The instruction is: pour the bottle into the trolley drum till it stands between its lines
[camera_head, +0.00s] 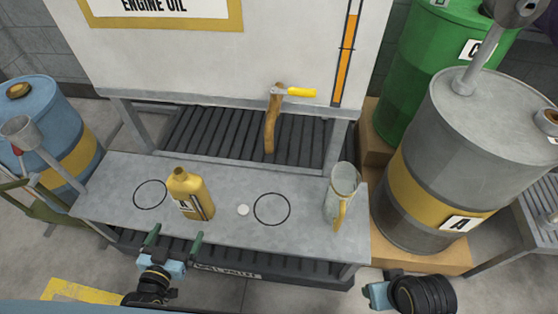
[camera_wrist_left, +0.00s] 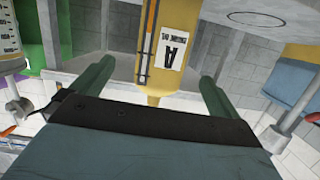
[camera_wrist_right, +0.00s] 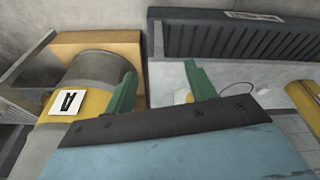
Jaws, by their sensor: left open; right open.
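The gold bottle (camera_head: 186,195) stands upright on the grey bench, just right of the left ring mark. My right gripper (camera_wrist_right: 160,82) is open and empty, low in front of the bench's right end.
A clear jug (camera_head: 342,188) with a yellow handle stands at the bench's right end. A small white disc (camera_head: 243,210) lies beside the right ring mark (camera_head: 272,208). Behind is the engine oil tank (camera_head: 210,60) with a yellow-handled tap (camera_head: 290,92). Grey drum A (camera_head: 440,150) stands right.

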